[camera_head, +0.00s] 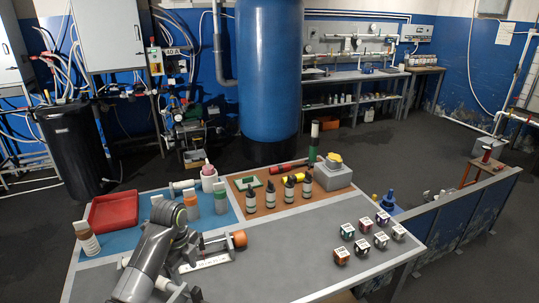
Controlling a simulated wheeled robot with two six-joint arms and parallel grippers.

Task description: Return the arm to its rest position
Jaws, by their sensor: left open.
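My left arm (149,261) comes in from the lower left and reaches over the left part of the grey table (300,250). My left gripper (208,249) is low over the table and open, partly hidden by my own wrist. An orange-ended cylinder (239,238) lies just right of the gripper; I cannot tell whether they touch. A white labelled strip (204,263) lies below the gripper in the picture. My right gripper is out of view.
Several labelled cubes (362,246) sit at the right. The table's middle is clear.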

